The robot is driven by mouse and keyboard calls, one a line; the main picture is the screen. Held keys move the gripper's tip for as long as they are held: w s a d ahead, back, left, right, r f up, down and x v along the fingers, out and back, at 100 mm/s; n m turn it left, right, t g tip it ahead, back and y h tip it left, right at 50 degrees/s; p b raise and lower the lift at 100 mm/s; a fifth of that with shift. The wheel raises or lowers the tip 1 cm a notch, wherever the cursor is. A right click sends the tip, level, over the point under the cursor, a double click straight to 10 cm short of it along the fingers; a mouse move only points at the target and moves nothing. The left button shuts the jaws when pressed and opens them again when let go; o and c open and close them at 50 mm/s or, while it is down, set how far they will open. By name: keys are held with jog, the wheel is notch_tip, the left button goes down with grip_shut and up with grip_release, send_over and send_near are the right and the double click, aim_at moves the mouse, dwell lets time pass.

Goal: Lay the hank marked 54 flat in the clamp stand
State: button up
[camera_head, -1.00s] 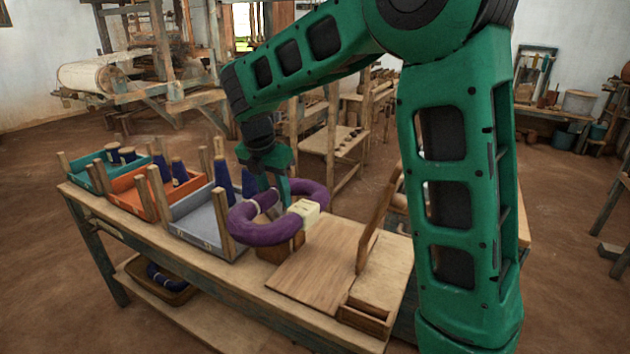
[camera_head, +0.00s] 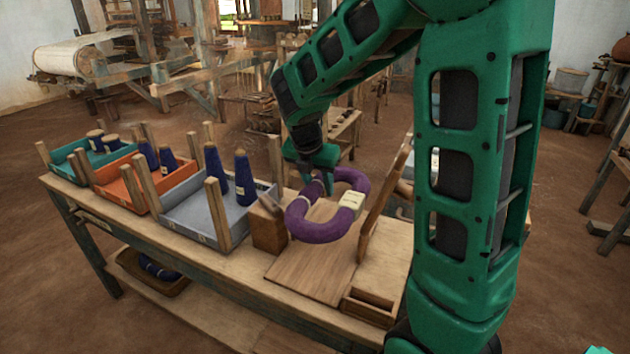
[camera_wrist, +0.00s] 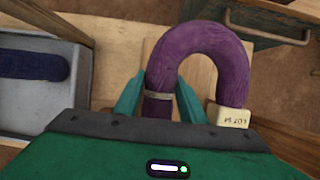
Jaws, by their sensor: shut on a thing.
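The purple hank (camera_head: 318,232) is a thick U-shaped loop with a cream tag (camera_head: 352,200), which reads LOT 54 upside down in the wrist view (camera_wrist: 230,117). My gripper (camera_head: 322,184) is shut on one leg of the hank, beside a pale tie; the wrist view shows a finger on each side (camera_wrist: 160,100). The hank hangs slightly tilted above a flat wooden board (camera_head: 305,272). This board, with an upright wooden panel (camera_head: 385,205) at its right, looks like the clamp stand. The hank hides part of the board.
A small wooden block (camera_head: 268,230) stands left of the board. Grey (camera_head: 190,232), orange (camera_head: 130,195) and teal (camera_head: 65,165) trays with blue cones and upright posts fill the bench's left. A small open wooden box (camera_head: 368,308) sits at the front right. A basket (camera_head: 150,275) is below.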

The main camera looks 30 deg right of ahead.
jog(key=shift+f, duration=4.35)
jog(key=shift+s+a+f, duration=0.15)
jog(key=shift+f, duration=1.05)
jog(key=shift+s+a+f, duration=0.1)
jog(key=shift+a+f, duration=0.05)
jog(key=shift+f, duration=1)
jog(key=o, duration=1.2)
jog(key=shift+o, duration=0.2)
jog(key=v, duration=0.3)
jog(key=d+v, duration=0.1)
jog(key=v, duration=0.7)
jog(key=shift+w+d+r, duration=0.25)
jog(key=shift+w+r, duration=0.1)
jog(key=shift+r, duration=0.1)
jog(key=shift+d, duration=0.1)
